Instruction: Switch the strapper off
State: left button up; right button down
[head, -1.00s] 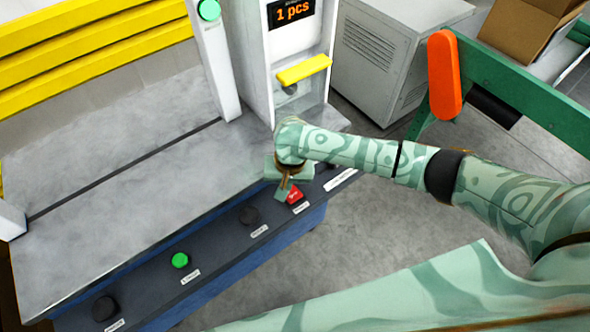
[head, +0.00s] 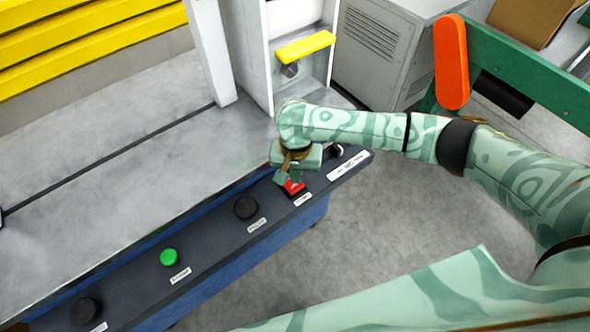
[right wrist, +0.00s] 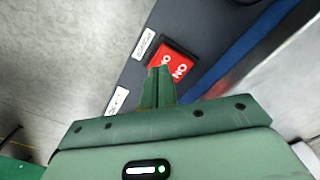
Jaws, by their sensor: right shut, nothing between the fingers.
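The red rocker switch (head: 294,188) sits on the dark control strip along the front of the strapper table (head: 110,185). In the right wrist view the switch (right wrist: 182,67) is in a black frame, with white lettering that reads like "ON" on its face. My right gripper (head: 285,180) is shut and empty, its fingertips pointing down at the switch. In the right wrist view its closed fingertips (right wrist: 160,72) overlap the near part of the switch and hide some of it. I cannot tell whether they touch it. My left gripper is not in view.
A black knob (head: 246,207), a green button (head: 170,257) and another black knob (head: 86,311) line the same strip. A white column with a yellow flap (head: 305,46) stands behind. A green frame with an orange handle (head: 451,62) is at right.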

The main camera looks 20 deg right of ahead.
aim_at(296, 187)
jog(key=shift+f, duration=0.7)
jog(key=shift+f, duration=0.1)
jog(key=shift+f, duration=0.75)
notch_tip(296, 187, up, 9)
jog(key=p, duration=1)
jog(key=shift+p, duration=0.4)
